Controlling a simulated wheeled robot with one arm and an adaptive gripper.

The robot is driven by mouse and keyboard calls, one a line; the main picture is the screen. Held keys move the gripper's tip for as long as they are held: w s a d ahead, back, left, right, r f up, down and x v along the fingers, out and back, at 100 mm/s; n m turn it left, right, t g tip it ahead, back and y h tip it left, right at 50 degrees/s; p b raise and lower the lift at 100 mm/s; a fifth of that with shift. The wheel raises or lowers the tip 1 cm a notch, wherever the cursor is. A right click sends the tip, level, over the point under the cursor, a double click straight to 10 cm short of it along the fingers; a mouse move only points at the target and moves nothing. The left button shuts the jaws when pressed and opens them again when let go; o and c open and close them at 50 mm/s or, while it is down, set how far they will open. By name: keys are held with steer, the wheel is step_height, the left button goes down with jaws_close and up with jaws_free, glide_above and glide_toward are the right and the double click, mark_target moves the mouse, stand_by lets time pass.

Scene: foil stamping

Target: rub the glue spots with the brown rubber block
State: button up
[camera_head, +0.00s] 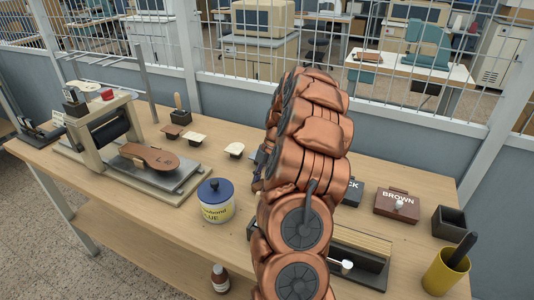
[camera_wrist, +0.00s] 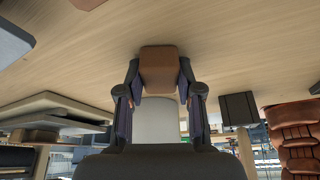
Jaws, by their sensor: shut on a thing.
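My gripper (camera_wrist: 159,78) is shut on a brown rubber block (camera_wrist: 158,62) in the wrist view, one dark finger on each side. The block's end sticks out past the fingertips, with the wooden table top beyond it. In the head view my arm hides most of the gripper and the block. A brown insole (camera_head: 150,157) with dark lettering lies on the press plate at the left. I cannot make out glue spots on it.
A hand press (camera_head: 92,130) stands at the left. A glue pot (camera_head: 215,201) with a blue lid and a brown bottle (camera_head: 220,278) are in front. A brown case (camera_head: 398,203), dark bin (camera_head: 449,222) and yellow cup (camera_head: 445,272) are at right. A mesh fence runs behind.

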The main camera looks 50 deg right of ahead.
steer(key=shift+r+p, duration=0.15)
steer(key=shift+p, duration=0.45)
steer(key=shift+d+f, duration=0.1)
steer(key=shift+f, duration=0.2)
steer(key=shift+w+d+r+b, duration=0.1)
steer(key=shift+w+d+b, duration=0.1)
steer(key=shift+d+b, duration=0.35)
steer(key=shift+w+d+r+b, duration=0.1)
steer(key=shift+w+d+b, duration=0.25)
steer(key=shift+d, duration=0.35)
steer(key=shift+w+d+b, duration=0.1)
steer(key=shift+d+b, duration=0.4)
steer(key=shift+d, duration=0.15)
step_height(320, 180, up, 8)
steer(key=shift+s+a, duration=0.1)
